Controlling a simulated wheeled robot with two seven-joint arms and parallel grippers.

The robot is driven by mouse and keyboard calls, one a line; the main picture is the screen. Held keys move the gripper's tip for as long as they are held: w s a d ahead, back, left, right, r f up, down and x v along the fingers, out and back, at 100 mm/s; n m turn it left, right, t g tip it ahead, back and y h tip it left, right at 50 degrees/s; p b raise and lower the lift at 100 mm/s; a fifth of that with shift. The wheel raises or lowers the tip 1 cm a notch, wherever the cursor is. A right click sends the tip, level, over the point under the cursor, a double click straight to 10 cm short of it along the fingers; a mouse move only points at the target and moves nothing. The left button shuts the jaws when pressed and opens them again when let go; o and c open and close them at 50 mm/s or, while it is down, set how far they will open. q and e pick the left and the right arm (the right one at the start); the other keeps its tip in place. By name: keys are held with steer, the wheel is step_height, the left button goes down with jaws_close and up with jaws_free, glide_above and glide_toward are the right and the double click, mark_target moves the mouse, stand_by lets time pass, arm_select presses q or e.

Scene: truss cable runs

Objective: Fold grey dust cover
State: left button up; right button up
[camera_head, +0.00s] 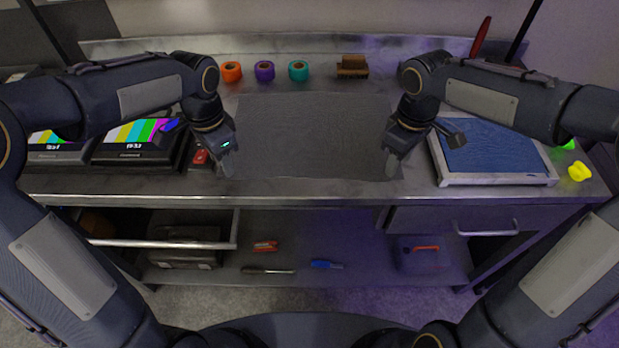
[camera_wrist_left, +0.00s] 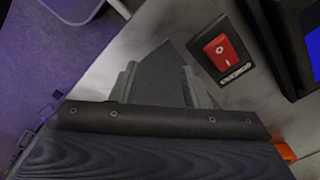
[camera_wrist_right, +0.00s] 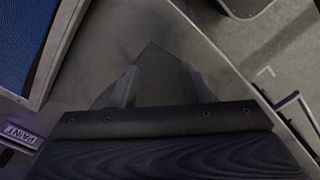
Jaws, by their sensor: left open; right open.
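The grey dust cover (camera_head: 310,135) lies flat and spread out on the metal workbench in the head view. My left gripper (camera_head: 226,165) is open above its near left corner. In the left wrist view that corner (camera_wrist_left: 160,82) shows between the fingers (camera_wrist_left: 158,85). My right gripper (camera_head: 390,168) is open above the near right corner. In the right wrist view that corner (camera_wrist_right: 155,75) shows between the fingers (camera_wrist_right: 158,82). Whether any finger touches the cloth, I cannot tell.
Orange (camera_head: 231,72), purple (camera_head: 264,71) and teal (camera_head: 298,71) tape rolls and a wooden block (camera_head: 352,67) stand behind the cover. Monitors (camera_head: 138,143) and a red switch (camera_wrist_left: 221,52) are at left. A framed blue panel (camera_head: 490,155) is at right. An open drawer (camera_head: 165,243) is below.

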arm_select(q)
steer(key=shift+f, duration=1.4)
arm_select(e)
steer(key=shift+f, duration=1.4)
arm_select(q)
steer(key=shift+f, duration=0.15)
arm_select(e)
steer(key=shift+f, duration=0.15)
arm_select(q)
jaws_close()
arm_select(e)
steer(key=shift+f, duration=0.1)
jaws_close()
